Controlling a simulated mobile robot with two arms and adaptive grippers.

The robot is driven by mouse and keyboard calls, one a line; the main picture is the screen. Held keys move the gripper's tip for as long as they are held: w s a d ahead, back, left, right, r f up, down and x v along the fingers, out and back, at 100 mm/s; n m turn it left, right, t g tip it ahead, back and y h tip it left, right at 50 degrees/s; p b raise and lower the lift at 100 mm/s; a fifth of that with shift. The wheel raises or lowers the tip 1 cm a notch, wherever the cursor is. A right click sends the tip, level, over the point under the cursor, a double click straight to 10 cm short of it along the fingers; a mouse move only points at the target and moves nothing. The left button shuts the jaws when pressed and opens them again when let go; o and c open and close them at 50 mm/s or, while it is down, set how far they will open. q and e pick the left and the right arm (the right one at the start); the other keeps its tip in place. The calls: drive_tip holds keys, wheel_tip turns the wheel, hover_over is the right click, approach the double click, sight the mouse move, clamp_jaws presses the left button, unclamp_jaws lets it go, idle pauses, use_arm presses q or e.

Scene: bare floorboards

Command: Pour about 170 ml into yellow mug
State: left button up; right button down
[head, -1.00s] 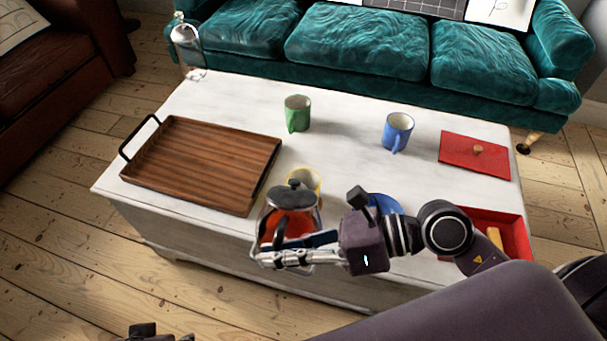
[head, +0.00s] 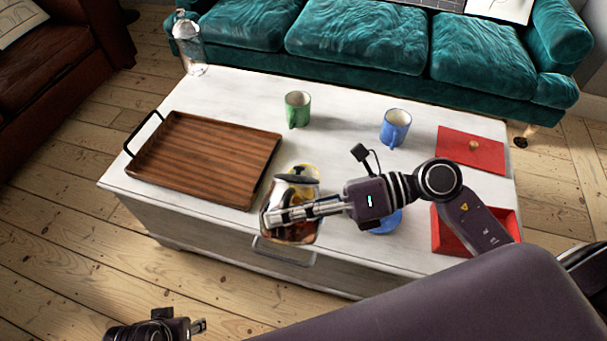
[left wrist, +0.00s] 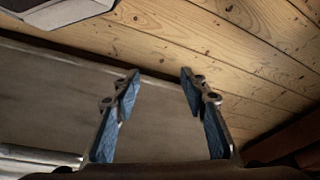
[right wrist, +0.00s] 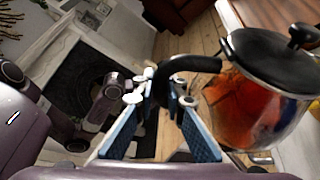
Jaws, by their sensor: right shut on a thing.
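A glass teapot (head: 292,230) with a black lid hangs in my right gripper (head: 275,214) at the table's near edge. The right wrist view shows red-amber liquid in the teapot (right wrist: 250,105) and my gripper (right wrist: 172,85) shut on its black handle. The yellow mug (head: 313,171) is directly behind the teapot, and only a bit of its rim and side shows. I cannot tell its contents or whether any liquid flows. My left gripper (head: 200,326) is low at the bottom left, away from the table. In the left wrist view it is open and empty (left wrist: 160,75).
A wooden tray (head: 205,160) lies left on the white table (head: 345,150). A green mug (head: 297,110) and blue mug (head: 395,127) stand farther back. A blue round thing (head: 386,222) is partly behind my arm. A red lid (head: 470,150), red box (head: 440,240) and glass bottle (head: 190,48) are around.

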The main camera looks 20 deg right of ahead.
use_arm(q)
drive_tip(key=shift+f, duration=0.5)
use_arm(e)
drive_tip(key=shift+w+d+r+m, duration=0.15)
drive_tip(key=shift+w+r+m, duration=0.15)
drive_tip(key=shift+w, duration=0.05)
use_arm(q)
drive_tip(key=shift+f, duration=0.3)
use_arm(e)
drive_tip(key=shift+w, duration=0.1)
use_arm(q)
drive_tip(key=shift+w, duration=0.35)
use_arm(e)
drive_tip(key=shift+r, duration=0.1)
use_arm(q)
drive_tip(key=shift+p, duration=0.3)
use_arm(e)
drive_tip(key=shift+d, duration=0.1)
